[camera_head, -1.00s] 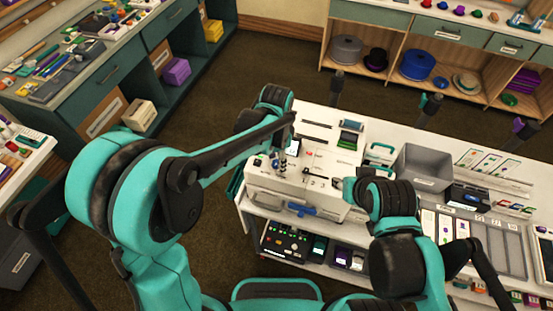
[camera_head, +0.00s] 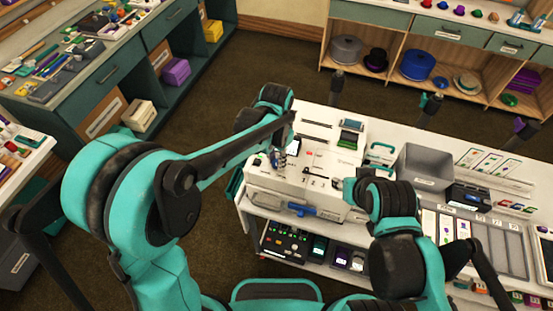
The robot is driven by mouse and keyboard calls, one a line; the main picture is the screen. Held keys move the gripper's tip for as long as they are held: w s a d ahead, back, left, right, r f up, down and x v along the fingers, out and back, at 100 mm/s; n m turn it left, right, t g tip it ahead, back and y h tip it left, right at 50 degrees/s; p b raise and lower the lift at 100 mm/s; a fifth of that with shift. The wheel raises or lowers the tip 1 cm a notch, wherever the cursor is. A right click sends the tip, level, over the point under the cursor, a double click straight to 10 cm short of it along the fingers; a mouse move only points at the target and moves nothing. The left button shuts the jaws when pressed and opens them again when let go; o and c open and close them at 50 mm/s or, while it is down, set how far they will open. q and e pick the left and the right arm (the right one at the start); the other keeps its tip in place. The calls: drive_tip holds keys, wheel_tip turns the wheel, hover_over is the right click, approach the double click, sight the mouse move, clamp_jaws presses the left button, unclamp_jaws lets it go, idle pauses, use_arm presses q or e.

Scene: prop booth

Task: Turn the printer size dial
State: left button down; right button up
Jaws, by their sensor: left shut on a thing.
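The white printer (camera_head: 318,160) stands on the white cart top, in the middle of the view. My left gripper (camera_head: 278,163) points down at the left part of the printer's top. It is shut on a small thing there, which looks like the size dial. The dial itself is mostly hidden by the fingers, so I cannot tell its setting. My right gripper (camera_head: 345,184) is beside the right front of the printer, and its fingers are too small and covered to read.
A grey bin (camera_head: 423,168) stands right of the printer, beside a teal-handled item (camera_head: 380,152). A blue handle (camera_head: 301,209) is on the printer's front. Below is a shelf with a dark button panel (camera_head: 285,241). Open floor lies left of the cart.

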sight(276, 162)
use_arm(q)
drive_tip(key=n, duration=0.5)
drive_tip(key=shift+b, duration=0.3)
drive_tip(key=shift+n, duration=0.3)
drive_tip(key=c, duration=1.3)
unclamp_jaws()
drive_tip(key=shift+o, duration=0.2)
wheel_tip(276, 162, up, 12)
